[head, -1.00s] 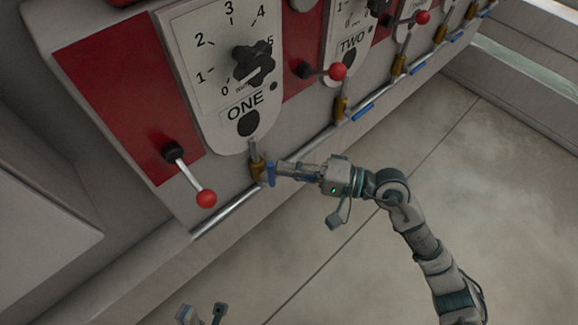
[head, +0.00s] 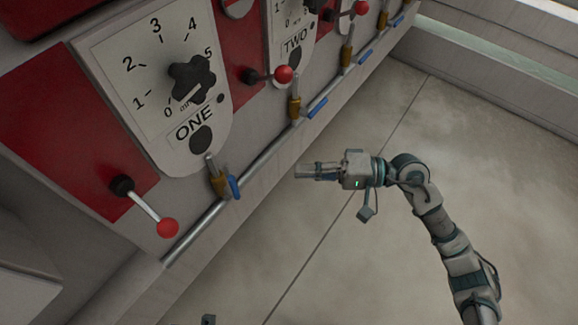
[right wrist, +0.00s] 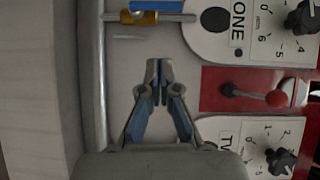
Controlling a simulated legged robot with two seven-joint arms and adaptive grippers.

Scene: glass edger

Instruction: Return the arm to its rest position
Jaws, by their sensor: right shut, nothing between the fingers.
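My right gripper (head: 300,171) is shut and empty, held in the air in front of the machine, to the right of the valve under dial ONE in the head view. Its closed fingers (right wrist: 157,80) also show in the right wrist view, with the machine panel behind them. The valve under dial ONE has a brass body (head: 219,184) and a blue handle (head: 233,187); the gripper is clear of it. The right arm (head: 437,222) reaches in from the lower right. Only a small piece of my left arm (head: 208,320) shows at the bottom edge; its fingers cannot be made out.
Dial ONE (head: 133,62) and dial TWO (head: 280,50) sit on the panel. A red-knobbed lever (head: 167,228) sticks out at lower left, another (head: 284,74) beside dial TWO. A metal pipe (head: 250,172) runs along the machine. The floor (head: 330,270) is open.

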